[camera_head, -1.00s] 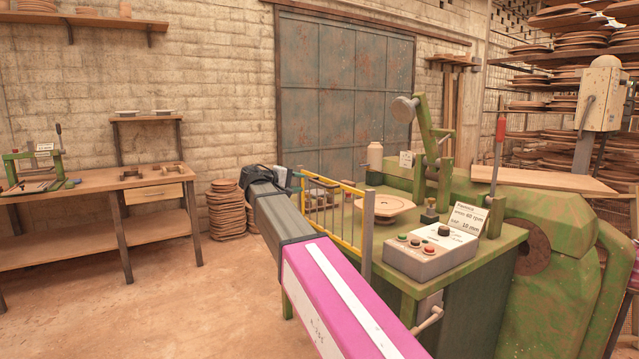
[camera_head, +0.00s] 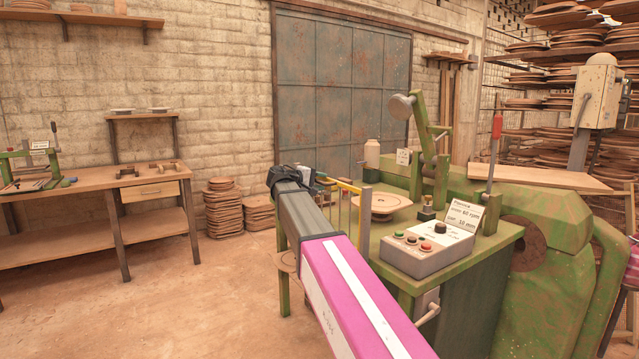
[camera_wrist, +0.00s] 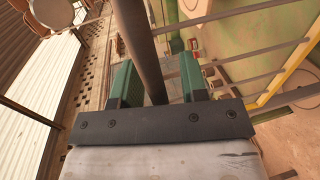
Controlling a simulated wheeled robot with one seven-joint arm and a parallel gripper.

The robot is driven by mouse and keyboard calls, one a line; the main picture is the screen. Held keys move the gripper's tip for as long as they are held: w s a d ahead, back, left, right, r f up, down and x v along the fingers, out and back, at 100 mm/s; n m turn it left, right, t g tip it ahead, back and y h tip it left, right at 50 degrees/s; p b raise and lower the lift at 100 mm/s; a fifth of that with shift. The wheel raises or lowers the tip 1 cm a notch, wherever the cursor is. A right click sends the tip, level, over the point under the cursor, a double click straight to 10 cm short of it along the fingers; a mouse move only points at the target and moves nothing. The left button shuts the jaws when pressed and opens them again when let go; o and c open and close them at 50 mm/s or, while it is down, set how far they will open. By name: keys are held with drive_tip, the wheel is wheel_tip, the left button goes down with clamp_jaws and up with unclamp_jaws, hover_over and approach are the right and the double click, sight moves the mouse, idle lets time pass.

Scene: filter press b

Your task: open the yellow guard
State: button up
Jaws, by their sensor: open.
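The yellow guard (camera_head: 349,187) is a frame with thin grey bars at the near left edge of the green machine's table. My arm hides its far end in the head view. In the wrist view its yellow rail (camera_wrist: 291,72) and grey bars show at the right. My gripper (camera_wrist: 156,62) is open, with green fingers on either side of a dark round bar (camera_wrist: 137,38) that runs down between them. A gap shows on both sides of the bar. My gripper is mostly hidden behind my own wrist in the head view.
The green machine (camera_head: 465,200) has a round plate (camera_head: 385,202), a control box (camera_head: 428,250) and a red-handled lever (camera_head: 497,127). A grey post (camera_head: 365,225) stands at the guard's near end. A wooden workbench (camera_head: 90,185) is left; open floor lies between.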

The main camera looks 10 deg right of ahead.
clamp_jaws()
drive_tip(key=shift+f, duration=0.15)
wheel_tip(320, 180, down, 23)
idle(0.4)
unclamp_jaws()
drive_tip(key=shift+a, duration=0.1)
drive_tip(key=v, duration=1)
drive_tip(key=shift+a, duration=0.3)
